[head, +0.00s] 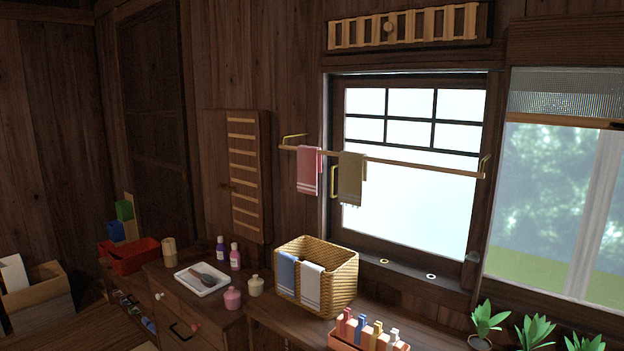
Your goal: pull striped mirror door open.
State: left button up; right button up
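A tall, narrow dark wood cabinet hangs on the back wall left of the window. Its face with light horizontal stripes (244,175) looks like the striped door, and a plain dark panel adjoins it on the left. I see no mirror surface, and I cannot tell whether the door is shut or slightly ajar. Neither of my grippers is in the head view.
Below stands a dark chest with a white tray (202,279), purple bottles (235,257) and small jars (233,298). Right of it are a wicker basket (337,262) and a towel rail (410,164). A red tray (132,256) is at left. Air before the striped face looks clear.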

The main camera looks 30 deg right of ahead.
aim_at(243, 131)
jog(key=z, duration=0.5)
jog(key=i+j+z, duration=0.35)
jog(key=i+j, duration=0.25)
jog(key=i+j+z, duration=0.15)
jog(key=i+j, duration=0.2)
jog(key=i+j+z, duration=0.35)
jog(key=i+j, duration=0.15)
jog(key=j, duration=0.3)
jog(key=i+j+z, duration=0.2)
jog(key=j, duration=0.25)
jog(key=i, duration=0.05)
